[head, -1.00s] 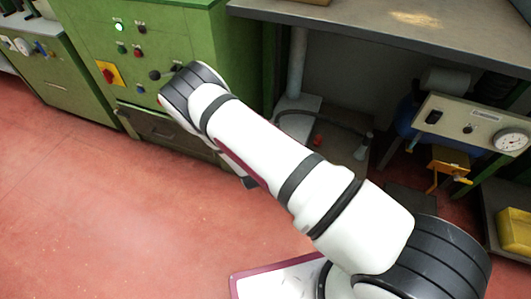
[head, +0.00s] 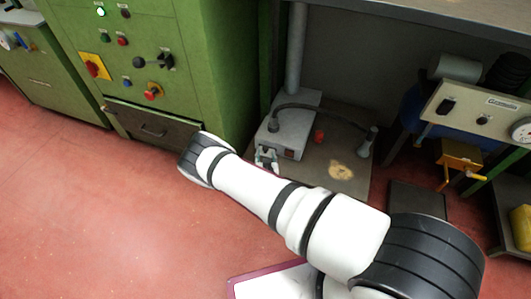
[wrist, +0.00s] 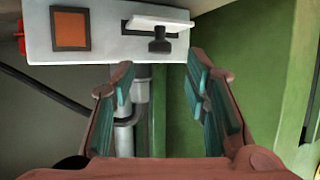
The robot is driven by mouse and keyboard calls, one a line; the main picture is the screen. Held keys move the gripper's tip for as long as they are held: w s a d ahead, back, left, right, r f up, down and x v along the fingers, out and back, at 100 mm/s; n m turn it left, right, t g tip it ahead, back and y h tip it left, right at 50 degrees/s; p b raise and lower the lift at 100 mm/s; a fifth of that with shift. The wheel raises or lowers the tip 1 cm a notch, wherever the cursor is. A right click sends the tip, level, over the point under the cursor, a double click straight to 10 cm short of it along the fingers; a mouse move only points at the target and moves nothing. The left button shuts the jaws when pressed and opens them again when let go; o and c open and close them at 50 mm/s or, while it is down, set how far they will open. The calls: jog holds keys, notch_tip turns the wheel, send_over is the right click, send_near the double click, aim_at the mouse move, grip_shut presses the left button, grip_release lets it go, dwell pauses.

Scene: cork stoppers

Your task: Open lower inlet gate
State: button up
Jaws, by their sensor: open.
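A pale grey box (head: 303,128) stands on a floor plate under the bench, its front low and partly behind my arm. In the wrist view the same box (wrist: 88,42) fills the top, apparently upside down. It has a dark slot with a white plate and a black knob (wrist: 159,43), which I take to be the inlet gate. An orange-red square (wrist: 70,31) sits beside it. My gripper (wrist: 163,75) is open and empty, its teal-padded fingers apart. The knob lies beyond the fingertips, roughly between them, with no contact visible.
A green cabinet (head: 205,70) with knobs and a drawer stands close to the left of the box. A dark hose (head: 325,108) runs from the box to the right. The bench (head: 420,15) overhangs above. Red floor (head: 90,210) is clear at left.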

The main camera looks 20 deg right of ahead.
aim_at(265, 149)
jog(key=b+x, duration=0.2)
jog(key=x, duration=0.4)
grip_shut()
